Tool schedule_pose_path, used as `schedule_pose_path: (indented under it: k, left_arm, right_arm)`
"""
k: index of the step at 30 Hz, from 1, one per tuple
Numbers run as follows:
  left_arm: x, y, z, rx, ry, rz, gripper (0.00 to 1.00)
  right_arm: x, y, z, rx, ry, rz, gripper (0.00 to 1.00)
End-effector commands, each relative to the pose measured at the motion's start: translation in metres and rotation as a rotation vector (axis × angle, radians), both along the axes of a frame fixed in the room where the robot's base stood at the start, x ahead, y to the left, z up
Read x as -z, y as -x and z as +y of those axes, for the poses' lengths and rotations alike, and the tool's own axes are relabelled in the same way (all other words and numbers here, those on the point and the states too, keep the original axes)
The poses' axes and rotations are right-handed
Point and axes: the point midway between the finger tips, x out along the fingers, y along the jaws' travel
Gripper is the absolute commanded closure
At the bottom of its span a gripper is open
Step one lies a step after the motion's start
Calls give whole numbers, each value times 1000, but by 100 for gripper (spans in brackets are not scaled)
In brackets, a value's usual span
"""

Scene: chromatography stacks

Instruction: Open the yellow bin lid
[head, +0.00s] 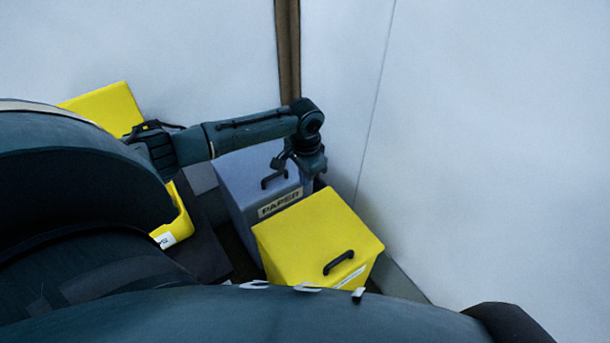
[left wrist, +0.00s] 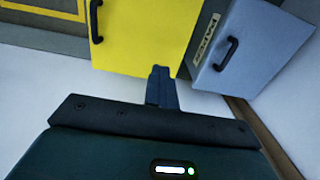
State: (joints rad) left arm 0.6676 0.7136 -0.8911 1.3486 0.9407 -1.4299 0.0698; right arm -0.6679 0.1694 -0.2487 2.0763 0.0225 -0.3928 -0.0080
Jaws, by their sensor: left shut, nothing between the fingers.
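A yellow bin (head: 315,235) stands right of centre in the head view, its flat lid down and a black handle (head: 339,262) near the front edge. In the left wrist view the yellow lid (left wrist: 145,35) and its handle (left wrist: 96,20) fill the upper middle. My left gripper (left wrist: 162,75) is shut and empty, its tips by the lid edge opposite the handle. Whether they touch is unclear. In the head view my left wrist hangs behind this bin's back corner; the fingertips are hard to make out. My right gripper is not in view.
A grey-blue PAPER bin (head: 238,180) with a black handle stands close beside the yellow bin. Another yellow piece (head: 108,108) rises at the left, and a yellow bin part (head: 176,218) is partly hidden by my arm. White walls (head: 480,150) close off the back and right.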

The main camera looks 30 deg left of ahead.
Motion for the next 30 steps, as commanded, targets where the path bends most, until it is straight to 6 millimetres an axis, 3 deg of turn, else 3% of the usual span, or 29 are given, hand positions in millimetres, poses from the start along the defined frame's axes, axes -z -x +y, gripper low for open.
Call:
schedule_pose_path:
  k: [5, 18, 26, 30]
  left_arm:
    - [0, 0, 0, 0, 0, 0, 100]
    - [0, 0, 0, 0, 0, 0, 64]
    - [-1, 0, 0, 0, 0, 0, 64]
    - [-14, -1, 0, 0, 0, -2, 64]
  right_arm:
    - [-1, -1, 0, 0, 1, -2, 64]
    - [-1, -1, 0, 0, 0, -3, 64]
    - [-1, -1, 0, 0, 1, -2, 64]
    - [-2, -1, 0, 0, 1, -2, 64]
